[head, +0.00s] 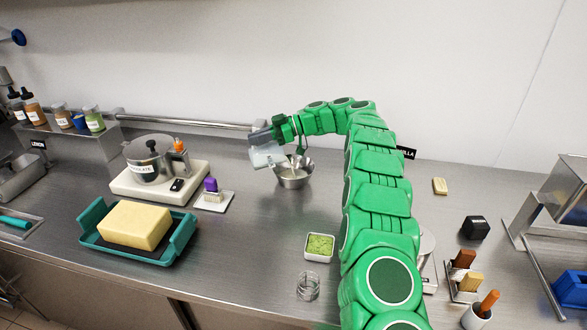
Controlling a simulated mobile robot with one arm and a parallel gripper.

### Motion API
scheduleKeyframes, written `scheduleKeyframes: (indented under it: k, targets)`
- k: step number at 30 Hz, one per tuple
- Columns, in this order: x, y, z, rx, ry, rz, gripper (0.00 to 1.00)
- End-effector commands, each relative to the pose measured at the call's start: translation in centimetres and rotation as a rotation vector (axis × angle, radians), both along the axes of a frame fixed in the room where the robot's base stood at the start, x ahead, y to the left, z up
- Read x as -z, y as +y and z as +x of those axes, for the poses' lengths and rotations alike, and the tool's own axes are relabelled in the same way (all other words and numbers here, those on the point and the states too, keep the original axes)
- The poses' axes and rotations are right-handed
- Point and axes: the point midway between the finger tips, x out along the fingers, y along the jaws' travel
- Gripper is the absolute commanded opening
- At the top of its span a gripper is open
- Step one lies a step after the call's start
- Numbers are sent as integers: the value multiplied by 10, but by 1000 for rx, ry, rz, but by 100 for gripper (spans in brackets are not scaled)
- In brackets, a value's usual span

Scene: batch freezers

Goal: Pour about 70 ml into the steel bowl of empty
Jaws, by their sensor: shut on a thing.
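The steel bowl (293,178) stands on the counter at the middle of the head view. My gripper (264,139) is above and left of the bowl, shut on a pale, see-through container (268,158). The container is tilted, with its lower end close to the bowl's left rim. I cannot tell whether it touches the rim. A thin pale shape shows at the bowl's mouth; I cannot tell whether it is liquid. The level inside the bowl is too small to read.
Left of the bowl are a purple-topped item (211,186), a scale (160,183) bearing a lidded steel pot (148,160), and a teal tray (93,238) with a yellow block. A green-filled dish (319,248) and a glass jar (308,287) stand in front. My arm hides counter to the right.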

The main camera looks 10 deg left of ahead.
Motion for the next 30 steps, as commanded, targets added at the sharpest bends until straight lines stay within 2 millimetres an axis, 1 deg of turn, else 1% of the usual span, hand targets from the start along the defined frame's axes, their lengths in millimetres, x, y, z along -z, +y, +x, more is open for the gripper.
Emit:
scheduleKeyframes:
  k: [2,5,10,14,20,30]
  targets:
    - [1,4,-2,-2,-6,-14,0]
    - [6,16,-7,0,-33,-75,0]
    - [5,26,-11,-2,-89,-204,0]
    - [17,33,-14,-2,-125,-298,0]
    - [23,35,-14,0,-139,-337,0]
    - [29,43,-18,-1,-203,-495,0]
